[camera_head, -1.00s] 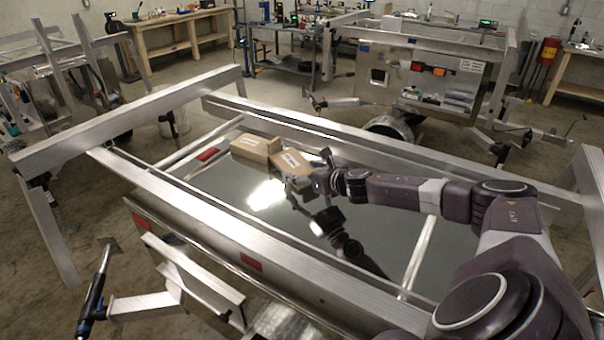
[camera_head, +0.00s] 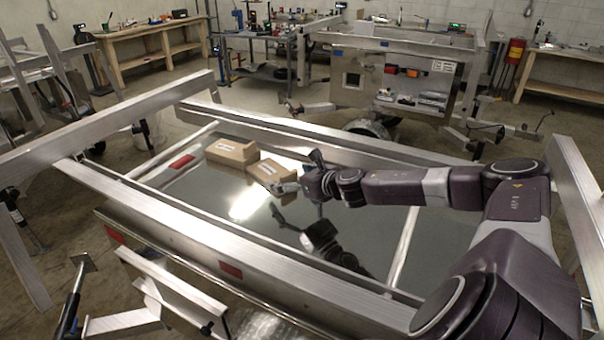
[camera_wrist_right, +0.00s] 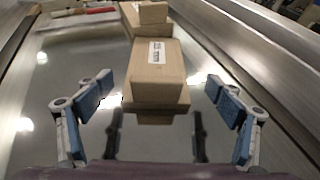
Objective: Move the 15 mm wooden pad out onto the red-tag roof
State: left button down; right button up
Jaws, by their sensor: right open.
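A brown wooden-looking block with a white label (camera_head: 272,172) lies on the shiny trailer roof (camera_head: 190,190). In the right wrist view the labelled block (camera_wrist_right: 156,72) sits on a slightly wider, thin flat piece (camera_wrist_right: 155,104), which looks like a pad; its thickness cannot be read. A second stack, with a block (camera_head: 231,151) on top, stands just behind. A red tag (camera_head: 182,162) lies on the roof left of that stack. My right gripper (camera_head: 308,178) is open and empty. Its blue-padded fingers (camera_wrist_right: 158,108) are spread either side of the near stack, apart from it. My left gripper is not in view.
Raised aluminium rails (camera_head: 190,225) run along the roof, with a crossbar (camera_head: 105,125) at the left. The roof between the near stack and the near rail is clear. Another trailer (camera_head: 400,75) and workbenches (camera_head: 150,45) stand behind.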

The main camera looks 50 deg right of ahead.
jog(key=b+v, duration=0.2)
jog(key=v, duration=0.1)
jog(key=shift+f, duration=0.15)
jog(key=shift+s+a+r+b, duration=0.15)
jog(key=shift+s+b, duration=0.2)
jog(key=shift+b, duration=0.1)
jog(key=shift+s+a+r+b, duration=0.15)
jog(key=shift+s+b, duration=0.15)
jog(key=shift+b, duration=0.15)
jog(key=shift+b+v, duration=0.4)
jog(key=shift+v, duration=0.45)
jog(key=shift+s+r, duration=0.4)
jog(key=shift+s, duration=0.1)
